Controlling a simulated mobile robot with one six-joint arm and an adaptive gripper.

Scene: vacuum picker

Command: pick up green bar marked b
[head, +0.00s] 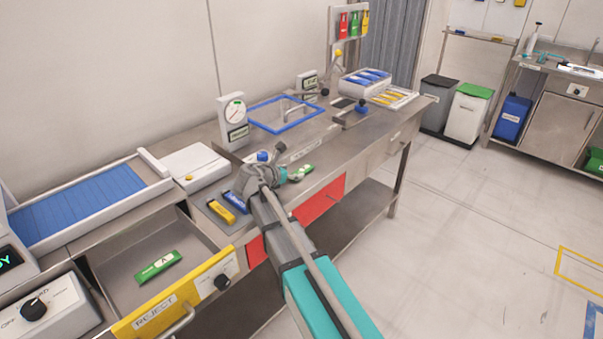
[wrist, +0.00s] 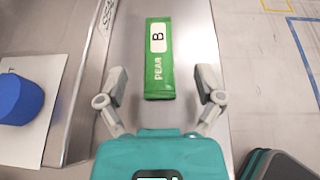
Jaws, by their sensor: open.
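The green bar marked B (wrist: 157,80) lies flat on the steel counter in the wrist view, with a white B label and the word PEAR. It also shows in the head view (head: 304,172), partly hidden by my gripper. My gripper (wrist: 162,78) is open and empty in the wrist view. Its fingers stand apart on either side of the bar's near end, and I cannot tell its height above the bar. In the head view my gripper (head: 290,175) is just left of the bar.
A yellow bar (head: 221,210) and a blue bar (head: 235,202) lie left of my arm. Another green bar, marked A (head: 159,266), lies in the open reject drawer (head: 178,297). A blue-framed hatch (head: 287,112) and a dial gauge (head: 234,121) are behind. A blue knob (wrist: 18,99) is at left.

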